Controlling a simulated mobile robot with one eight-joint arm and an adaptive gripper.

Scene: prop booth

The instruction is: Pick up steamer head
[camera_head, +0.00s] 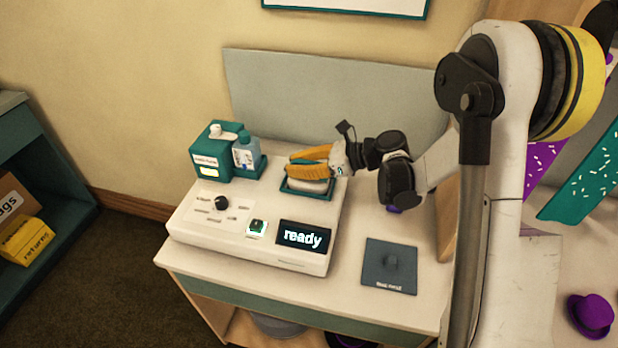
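The steamer head (312,185), pale with a teal upper part, sits in a teal-rimmed cradle (290,190) at the back right of the white console. My gripper (294,163), with orange fingers, reaches in from the right just above it. One finger shows above the other, and a teal strip, seemingly the steamer head's upper part, shows between them. The fingers hide much of the steamer head. I cannot tell whether they press on it or only stand around it.
The console (245,222) has a black knob, a lit green button and a display (303,237) reading "ready". A teal tank (212,155) and a bottle (246,153) stand left of the gripper. A dark pad (390,266) lies at right. A grey panel (330,95) rises behind.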

